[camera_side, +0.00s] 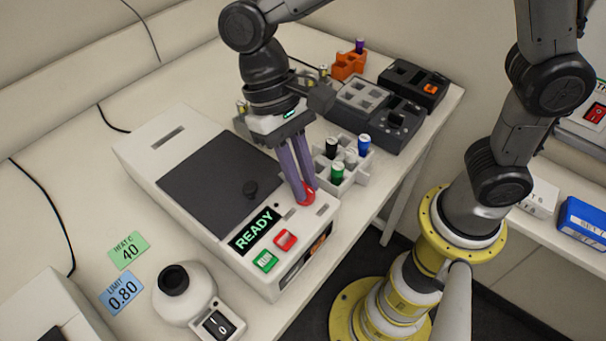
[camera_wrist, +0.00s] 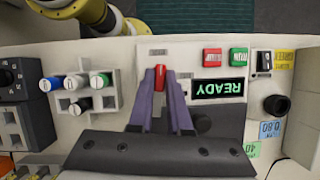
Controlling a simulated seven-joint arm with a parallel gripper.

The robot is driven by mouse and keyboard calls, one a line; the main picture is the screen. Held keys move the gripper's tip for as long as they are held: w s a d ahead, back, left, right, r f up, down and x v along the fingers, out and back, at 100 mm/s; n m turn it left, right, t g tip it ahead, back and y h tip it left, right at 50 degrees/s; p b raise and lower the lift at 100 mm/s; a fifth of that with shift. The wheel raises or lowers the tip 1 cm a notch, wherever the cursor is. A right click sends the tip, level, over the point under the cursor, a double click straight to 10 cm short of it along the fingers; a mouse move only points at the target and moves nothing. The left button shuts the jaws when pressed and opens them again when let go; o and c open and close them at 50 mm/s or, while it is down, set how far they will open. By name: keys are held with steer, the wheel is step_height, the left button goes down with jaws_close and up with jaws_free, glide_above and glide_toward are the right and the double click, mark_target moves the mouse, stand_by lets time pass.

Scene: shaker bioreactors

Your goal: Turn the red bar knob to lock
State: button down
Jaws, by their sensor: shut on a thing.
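The red bar knob (camera_side: 307,195) sits on the top panel of the white bioreactor (camera_side: 190,135), near its right front corner. In the wrist view the red knob (camera_wrist: 160,75) lies between my two purple fingertips, its bar running along the fingers. My gripper (camera_side: 303,192) reaches down onto it from above and is shut on it. In the wrist view my gripper (camera_wrist: 161,82) shows a finger on each side of the knob. The fingers hide part of the knob in the side view. The lit display (camera_side: 254,232) reads READY.
A red button (camera_side: 285,240) and a green button (camera_side: 265,261) sit beside the display. A white rack (camera_side: 350,178) with several capped vials stands close to the right of my gripper. Dark block units (camera_side: 390,122) stand behind it. A round white device (camera_side: 185,290) stands at the front left.

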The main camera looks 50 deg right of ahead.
steer(key=shift+n+h, duration=0.3)
steer(key=shift+n, duration=0.3)
steer(key=c, duration=0.9)
jaws_free()
steer(key=shift+o, duration=0.2)
steer(key=v, duration=1.4)
steer(key=shift+s+a, duration=0.1)
